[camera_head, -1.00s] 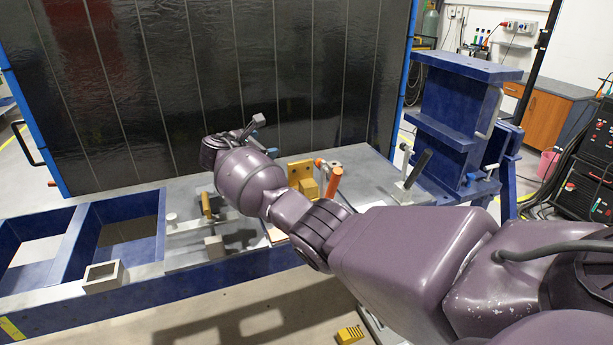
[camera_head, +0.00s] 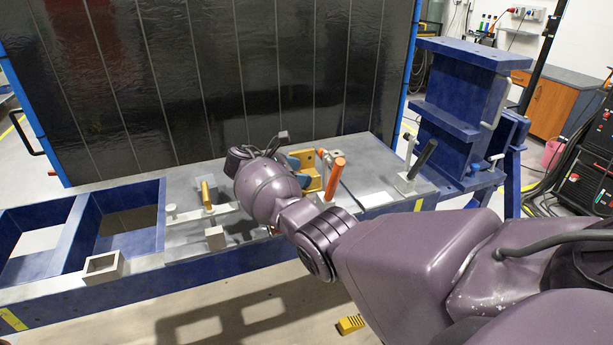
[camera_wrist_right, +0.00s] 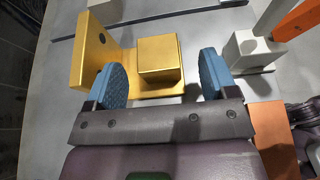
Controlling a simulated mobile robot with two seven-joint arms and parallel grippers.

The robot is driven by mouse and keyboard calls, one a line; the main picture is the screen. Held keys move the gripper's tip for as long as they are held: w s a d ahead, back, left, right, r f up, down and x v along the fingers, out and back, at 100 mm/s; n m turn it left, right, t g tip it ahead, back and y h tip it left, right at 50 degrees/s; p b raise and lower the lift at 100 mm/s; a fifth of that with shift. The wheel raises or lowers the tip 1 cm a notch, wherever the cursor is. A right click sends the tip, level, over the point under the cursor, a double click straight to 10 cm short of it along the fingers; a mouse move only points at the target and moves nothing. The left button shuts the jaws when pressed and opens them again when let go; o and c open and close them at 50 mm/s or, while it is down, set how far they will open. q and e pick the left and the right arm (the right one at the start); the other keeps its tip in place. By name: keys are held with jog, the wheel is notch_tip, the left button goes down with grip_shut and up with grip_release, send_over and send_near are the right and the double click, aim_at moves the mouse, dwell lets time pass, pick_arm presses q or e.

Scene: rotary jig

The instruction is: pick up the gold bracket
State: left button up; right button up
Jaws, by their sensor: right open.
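The gold bracket (camera_head: 314,181) sits on the grey top of the jig table, partly hidden by my right gripper (camera_head: 298,172). In the right wrist view the bracket (camera_wrist_right: 160,57) shows an upright plate with a hole at left, a flat base and a raised block. My right gripper (camera_wrist_right: 163,82) is open there. Its blue pads are apart, one on each side of the raised block, with the left pad between the upright plate and the block. I see no grip on the bracket. My left gripper is not in view.
An orange-handled clamp (camera_head: 336,180) stands close to the right of the bracket. A black-handled clamp (camera_head: 421,160) is farther right, and a yellow-handled one (camera_head: 207,195) is left. A grey square tube (camera_head: 103,268) lies at the front left edge. A dark screen (camera_head: 230,80) stands behind.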

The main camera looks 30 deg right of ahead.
aim_at(313, 172)
jog(key=b+x, duration=0.2)
jog(key=x, duration=0.2)
jog(key=shift+d+b, duration=0.3)
jog(key=shift+b, duration=0.05)
jog(key=shift+d, duration=0.3)
jog(key=shift+c, duration=0.7)
jog(key=c, duration=0.9)
jog(key=shift+c, duration=1.3)
jog(key=shift+r, duration=0.15)
